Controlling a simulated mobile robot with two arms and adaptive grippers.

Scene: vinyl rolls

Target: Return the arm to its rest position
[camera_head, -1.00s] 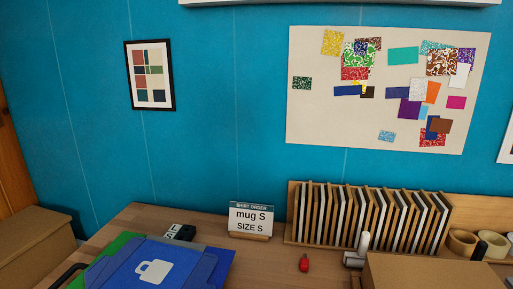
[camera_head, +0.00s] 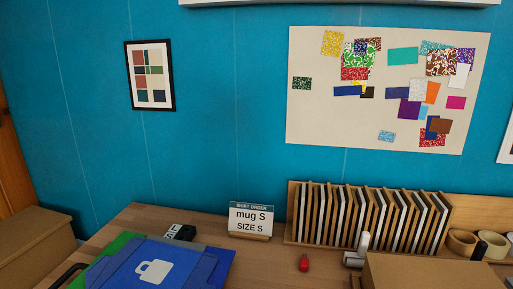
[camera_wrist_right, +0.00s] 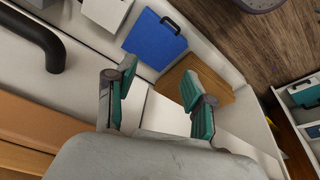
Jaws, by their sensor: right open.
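My right gripper (camera_wrist_right: 158,84) shows in the right wrist view, its two green-padded fingers spread apart. Nothing is between the fingers. Beyond them lie a blue flat piece with a handle (camera_wrist_right: 155,42) and a brown ribbed stack (camera_wrist_right: 212,76) on a pale surface; the right finger overlaps the stack in the picture, and I cannot tell the distance. Neither gripper shows in the head view, and my left gripper is in no view.
Cardboard boxes stand at left (camera_head: 35,240) and front right (camera_head: 430,272).

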